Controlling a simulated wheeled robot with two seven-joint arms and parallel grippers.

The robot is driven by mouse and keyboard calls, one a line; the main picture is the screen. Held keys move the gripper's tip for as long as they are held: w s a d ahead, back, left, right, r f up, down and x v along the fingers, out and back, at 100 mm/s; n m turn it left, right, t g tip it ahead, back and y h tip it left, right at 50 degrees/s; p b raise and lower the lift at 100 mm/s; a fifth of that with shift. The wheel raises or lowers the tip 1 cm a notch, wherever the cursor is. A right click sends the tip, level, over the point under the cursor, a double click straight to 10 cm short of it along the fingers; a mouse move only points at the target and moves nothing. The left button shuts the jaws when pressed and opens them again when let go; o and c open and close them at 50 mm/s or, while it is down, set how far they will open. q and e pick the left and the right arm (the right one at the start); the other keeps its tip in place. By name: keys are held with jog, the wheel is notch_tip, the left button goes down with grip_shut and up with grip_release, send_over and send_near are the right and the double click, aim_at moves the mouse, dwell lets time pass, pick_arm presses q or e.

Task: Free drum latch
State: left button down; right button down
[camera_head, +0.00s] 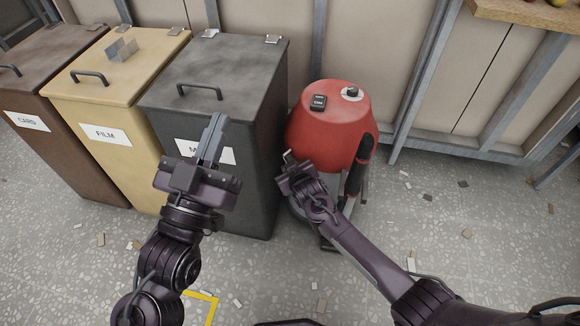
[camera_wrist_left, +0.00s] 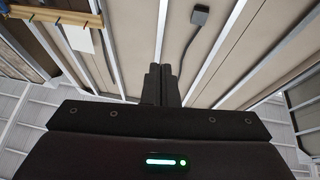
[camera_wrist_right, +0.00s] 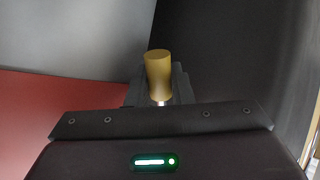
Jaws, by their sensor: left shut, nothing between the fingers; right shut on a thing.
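The red drum (camera_head: 322,135) stands right of the dark bin. It has a black labelled box and a round dial on top, and a black cylinder with a red band on its right side. My right gripper (camera_head: 288,160) is at the drum's lower front left. In the right wrist view its fingers (camera_wrist_right: 160,95) are shut on a yellow-brown cylindrical knob (camera_wrist_right: 159,72), with the red drum surface (camera_wrist_right: 60,115) at left. The latch itself is not clearly visible in the head view. My left gripper (camera_head: 212,140) is shut and empty, raised in front of the dark bin; its closed fingers show in the left wrist view (camera_wrist_left: 161,85).
Brown (camera_head: 60,70), yellow (camera_head: 125,95) and dark (camera_head: 215,85) lidded bins stand in a row at left; a grey metal piece (camera_head: 121,50) lies on the yellow one. A wooden shelf (camera_head: 530,12) is at upper right. Small scraps litter the floor, which is otherwise open at right.

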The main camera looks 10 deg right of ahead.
jog(key=shift+f, duration=0.1)
jog(key=c, duration=1.6)
grip_release()
jog(key=shift+s, duration=0.1)
